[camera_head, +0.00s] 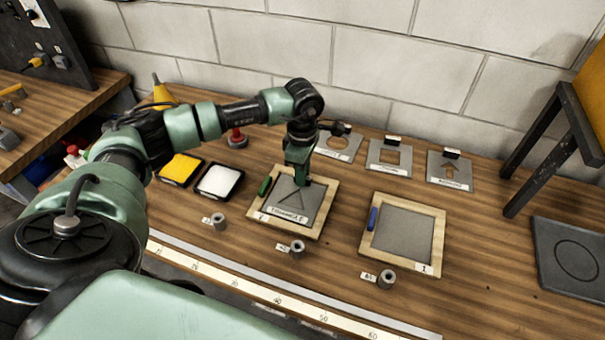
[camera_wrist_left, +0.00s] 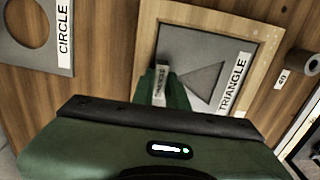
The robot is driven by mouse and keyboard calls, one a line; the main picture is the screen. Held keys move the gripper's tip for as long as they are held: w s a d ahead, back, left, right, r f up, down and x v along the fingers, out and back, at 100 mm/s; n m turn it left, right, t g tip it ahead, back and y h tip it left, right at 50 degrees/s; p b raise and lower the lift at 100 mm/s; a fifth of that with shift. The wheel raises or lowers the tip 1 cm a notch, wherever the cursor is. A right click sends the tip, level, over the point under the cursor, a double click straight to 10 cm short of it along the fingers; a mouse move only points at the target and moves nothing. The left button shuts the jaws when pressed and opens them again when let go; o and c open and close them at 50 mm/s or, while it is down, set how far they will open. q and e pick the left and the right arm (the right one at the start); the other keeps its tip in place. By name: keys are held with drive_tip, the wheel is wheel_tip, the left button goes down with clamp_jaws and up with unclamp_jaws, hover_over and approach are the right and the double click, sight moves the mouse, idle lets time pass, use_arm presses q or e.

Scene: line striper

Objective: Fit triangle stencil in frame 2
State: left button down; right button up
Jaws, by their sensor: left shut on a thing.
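The grey triangle stencil (camera_head: 296,203) lies within or just above the wooden frame with the green piece (camera_head: 320,223); I cannot tell if it is fully seated. My left gripper (camera_head: 300,179) is shut on the stencil's upright tab, near its far edge. In the left wrist view the stencil (camera_wrist_left: 205,90) shows its triangular opening and TRIANGLE label inside the wooden frame (camera_wrist_left: 250,28), with my left gripper (camera_wrist_left: 163,88) at the tab. The frame's number is too small to read surely. My right gripper is out of view.
A second wooden frame (camera_head: 437,240) with a blue piece stands to the right. Circle (camera_head: 338,146), square (camera_head: 389,157) and arrow (camera_head: 450,171) stencils lie behind. Yellow (camera_head: 180,168) and white (camera_head: 219,181) trays are left. Small grey cylinders (camera_head: 297,248) and a ruler (camera_head: 270,299) lie in front.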

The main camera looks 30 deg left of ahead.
use_arm(q)
drive_tip(key=shift+s+f, duration=0.1)
drive_tip(key=c, duration=1.3)
unclamp_jaws()
drive_tip(key=shift+c, duration=0.2)
drive_tip(key=shift+o, duration=0.3)
drive_tip(key=shift+r+p, duration=2.25)
drive_tip(key=shift+r, duration=1.85)
drive_tip(key=shift+f, duration=0.15)
